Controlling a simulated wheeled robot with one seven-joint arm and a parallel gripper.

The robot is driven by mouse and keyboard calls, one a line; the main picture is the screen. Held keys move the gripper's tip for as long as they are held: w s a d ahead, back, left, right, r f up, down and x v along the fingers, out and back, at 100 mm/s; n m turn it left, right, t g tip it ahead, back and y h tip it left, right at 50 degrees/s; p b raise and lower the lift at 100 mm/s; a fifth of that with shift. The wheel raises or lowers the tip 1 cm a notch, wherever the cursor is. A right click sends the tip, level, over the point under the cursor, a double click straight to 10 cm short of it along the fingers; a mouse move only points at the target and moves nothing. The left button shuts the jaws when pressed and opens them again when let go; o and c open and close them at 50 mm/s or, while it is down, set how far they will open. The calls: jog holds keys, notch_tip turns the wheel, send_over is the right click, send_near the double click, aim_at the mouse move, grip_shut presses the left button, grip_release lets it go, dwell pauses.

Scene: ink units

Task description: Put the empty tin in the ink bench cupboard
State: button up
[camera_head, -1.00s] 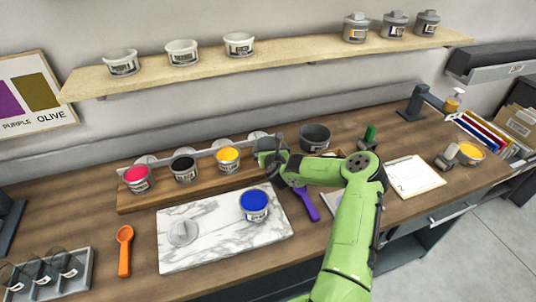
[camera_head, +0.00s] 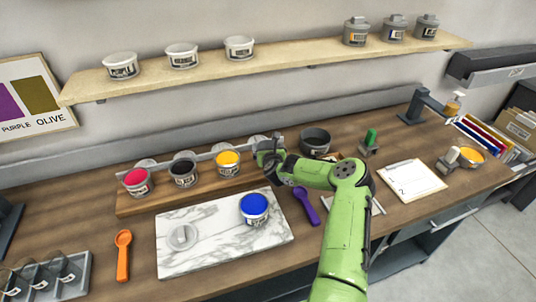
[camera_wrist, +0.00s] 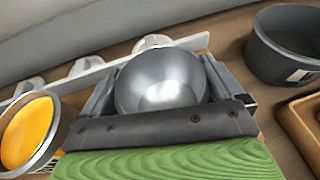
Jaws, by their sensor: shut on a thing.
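My gripper (camera_head: 268,155) is at the right end of the wooden tin rack (camera_head: 150,203), just right of the yellow ink tin (camera_head: 228,163). In the wrist view my gripper (camera_wrist: 165,92) is shut on a round, shiny grey tin (camera_wrist: 165,78) that looks empty, with bare metal inside. In the head view my gripper mostly hides this tin. I cannot tell whether it still touches the rack. The bench (camera_head: 85,200) shows a drawer front (camera_head: 445,222) and a dark open space under it at the right; no cupboard door is clearly visible.
A red tin (camera_head: 138,182) and a black tin (camera_head: 184,172) stand on the rack. A blue tin (camera_head: 254,208) stands on the marble slab (camera_head: 215,240). A dark grey pot (camera_head: 315,140) is close behind my gripper. A purple scoop (camera_head: 307,205) lies near my arm.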

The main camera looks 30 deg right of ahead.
notch_tip(320, 180, up, 10)
jog(key=p, duration=0.2)
